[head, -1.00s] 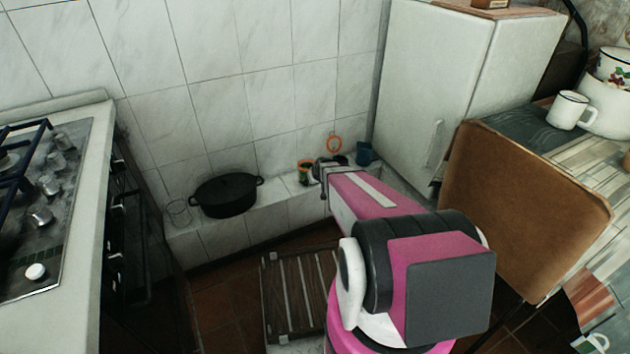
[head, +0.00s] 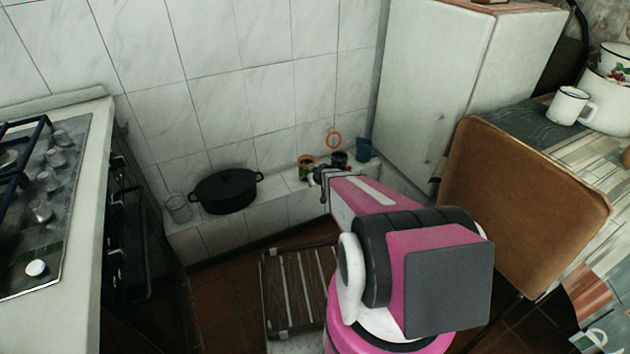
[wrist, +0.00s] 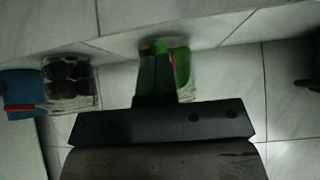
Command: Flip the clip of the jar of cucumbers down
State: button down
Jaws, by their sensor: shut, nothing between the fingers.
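The jar of cucumbers (head: 305,163) stands on the tiled ledge by the wall, with an orange rim and green contents. In the wrist view the green jar (wrist: 181,68) is just beyond my fingers and partly covered by them. Its clip is too small and dark to make out. My gripper (head: 317,175) is at the jar's near right side in the head view. In the wrist view my gripper (wrist: 153,72) has its dark fingers together, empty, overlapping the jar; I cannot tell whether they touch it.
A jar with dark contents (wrist: 70,80) and a blue cup (head: 364,149) stand beside it. A black pot (head: 227,191) and a clear glass (head: 178,208) are farther left on the ledge.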

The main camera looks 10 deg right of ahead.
jog(key=shift+r, duration=0.1)
dwell(0.3)
jog(key=shift+r, duration=0.65)
jog(key=shift+s, duration=0.1)
